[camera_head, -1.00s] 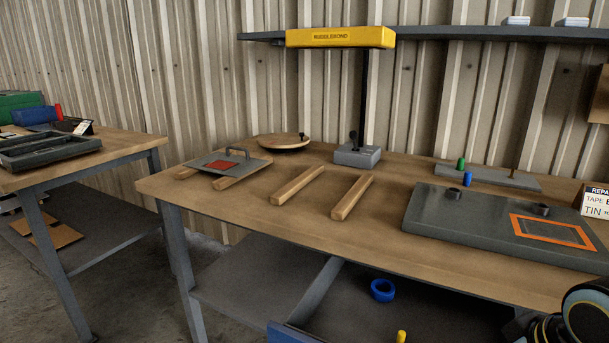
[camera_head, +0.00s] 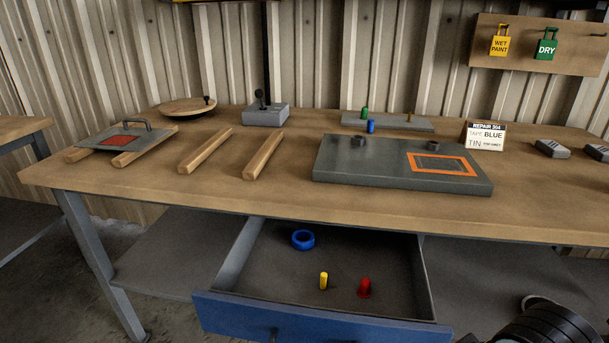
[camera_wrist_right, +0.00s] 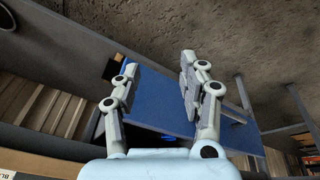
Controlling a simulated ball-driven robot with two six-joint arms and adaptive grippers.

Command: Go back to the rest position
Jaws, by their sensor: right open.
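My right gripper (camera_wrist_right: 158,63) shows in the right wrist view with its two fingers spread apart and nothing between them. Behind the fingers is a blue panel, which looks like the front of the drawer (camera_head: 318,322). In the head view, only a dark part of my right arm shows at the bottom right corner; its fingers are out of that picture. My left gripper is in neither current view.
The drawer stands open below the workbench (camera_head: 270,203), holding a blue tape ring (camera_head: 302,240), a yellow piece (camera_head: 323,281) and a red piece (camera_head: 365,288). On the bench are a grey enclosure panel (camera_head: 345,175), wooden bars (camera_head: 265,157) and a repair card (camera_head: 485,136).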

